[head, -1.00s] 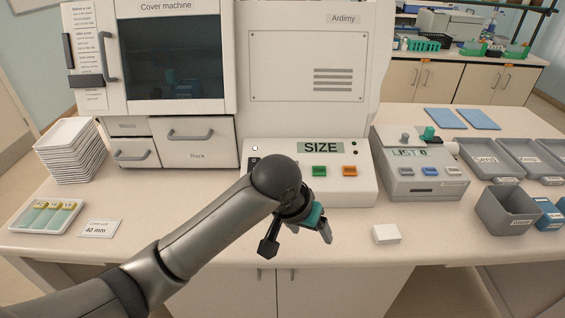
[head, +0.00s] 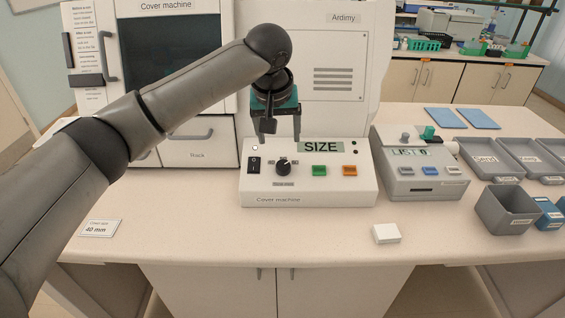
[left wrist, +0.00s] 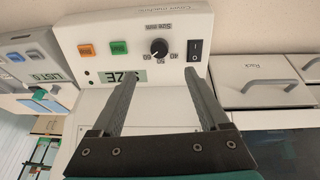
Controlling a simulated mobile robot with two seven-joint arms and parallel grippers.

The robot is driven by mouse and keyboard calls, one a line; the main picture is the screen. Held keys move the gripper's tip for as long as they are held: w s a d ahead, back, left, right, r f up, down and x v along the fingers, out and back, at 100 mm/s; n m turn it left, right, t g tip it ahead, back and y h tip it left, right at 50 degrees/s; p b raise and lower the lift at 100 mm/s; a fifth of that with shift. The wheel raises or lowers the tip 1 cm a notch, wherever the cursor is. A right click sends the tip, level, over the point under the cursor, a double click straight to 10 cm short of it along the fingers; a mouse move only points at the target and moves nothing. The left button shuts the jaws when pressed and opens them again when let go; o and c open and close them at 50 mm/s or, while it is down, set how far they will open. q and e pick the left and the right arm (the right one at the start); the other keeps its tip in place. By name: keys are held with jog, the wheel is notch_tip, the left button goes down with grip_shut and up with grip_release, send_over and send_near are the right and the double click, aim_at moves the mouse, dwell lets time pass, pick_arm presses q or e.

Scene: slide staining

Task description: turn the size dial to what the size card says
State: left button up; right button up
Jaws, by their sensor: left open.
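The size dial (head: 283,168) is a round black knob on the sloped front panel of the cover machine's control box. In the left wrist view the dial (left wrist: 159,46) appears upside down with marks 40, 50 and 60, and its white line seems to point toward 60. The size card (head: 99,228) lies on the bench at the left and reads 40 mm. My left gripper (head: 279,138) points down above and behind the dial, open and empty. Its two fingers (left wrist: 163,80) stand apart in the left wrist view, not touching the dial. My right gripper is out of view.
A black rocker switch (head: 254,165) is left of the dial; green (head: 319,170) and orange (head: 350,170) buttons are right of it. The SIZE display (head: 321,146) stands above. A white block (head: 386,234) lies in front; the grey list device (head: 420,178) is to the right.

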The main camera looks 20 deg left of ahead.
aim_at(283, 165)
pick_arm(q)
jog(key=b+x, duration=0.1)
jog(key=x, duration=1.1)
jog(key=shift+w+f, duration=0.1)
jog(key=shift+f, duration=0.25)
grip_shut()
